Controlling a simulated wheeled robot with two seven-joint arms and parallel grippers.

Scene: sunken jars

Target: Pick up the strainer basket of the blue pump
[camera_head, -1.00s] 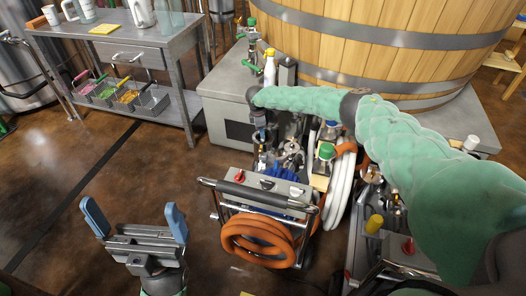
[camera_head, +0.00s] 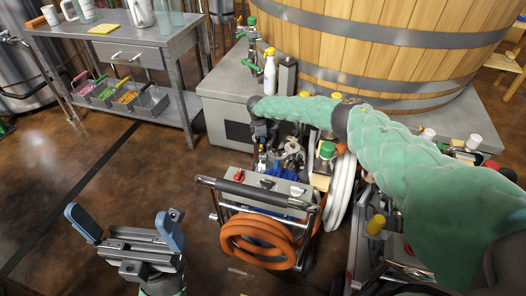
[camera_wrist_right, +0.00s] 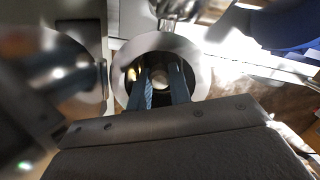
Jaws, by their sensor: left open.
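Blue pump parts (camera_head: 288,203) show on the cart behind its handle in the head view. A blue shape also shows at the upper right of the right wrist view. There, a pale round rim (camera_wrist_right: 203,62) surrounds a dark opening. The fingers of my right gripper (camera_wrist_right: 161,72) point into this opening and stand apart. A small pale round thing (camera_wrist_right: 161,83) shows between them, deeper in; I cannot make out the strainer basket clearly. In the head view my right arm hides much of that gripper. My left gripper (camera_head: 122,228) is open and empty over the floor.
The cart has a dark handle (camera_head: 255,192) and a coiled orange hose (camera_head: 257,240). A white hose (camera_head: 340,190) hangs at its right. A large wooden vat (camera_head: 400,45) stands behind. A steel table (camera_head: 110,40) is at the upper left. Floor is clear at the left.

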